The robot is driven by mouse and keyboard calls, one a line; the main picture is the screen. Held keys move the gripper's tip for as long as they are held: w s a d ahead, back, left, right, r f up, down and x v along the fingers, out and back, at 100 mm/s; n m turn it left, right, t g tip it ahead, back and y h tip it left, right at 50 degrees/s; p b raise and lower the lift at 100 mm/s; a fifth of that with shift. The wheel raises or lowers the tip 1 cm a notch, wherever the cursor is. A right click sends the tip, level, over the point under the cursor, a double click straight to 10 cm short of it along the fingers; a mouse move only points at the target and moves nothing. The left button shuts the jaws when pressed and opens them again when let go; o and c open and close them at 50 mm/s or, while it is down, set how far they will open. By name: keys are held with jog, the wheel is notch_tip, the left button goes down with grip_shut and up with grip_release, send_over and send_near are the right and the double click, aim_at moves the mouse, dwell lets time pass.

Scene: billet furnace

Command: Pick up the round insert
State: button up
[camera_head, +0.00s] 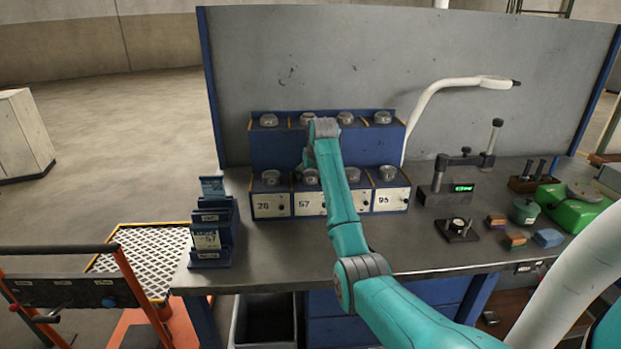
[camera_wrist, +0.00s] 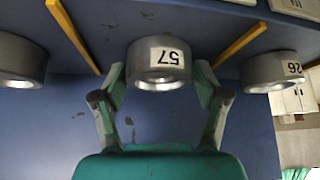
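Several round grey metal inserts sit on a blue two-tier rack (camera_head: 278,150). The insert marked 57 (camera_wrist: 160,68) is in the middle of the wrist view, its label upside down; in the head view an insert (camera_head: 311,177) sits above the panel marked 57, partly behind my arm. My gripper (camera_wrist: 160,82) is open, with one finger on each side of the insert marked 57. Narrow gaps seem to show between fingers and insert. In the head view my gripper (camera_head: 309,160) is at the rack's lower tier, largely hidden by my arm.
Neighbouring inserts stand close on both sides, one marked 26 (camera_wrist: 268,72), with yellow dividers (camera_wrist: 240,44) between. A white curved lamp (camera_head: 430,100) rises behind the rack. A blue card holder (camera_head: 210,235) stands left; a gauge stand (camera_head: 445,185) stands right.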

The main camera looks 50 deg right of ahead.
grip_shut()
jog(key=shift+r, duration=0.1)
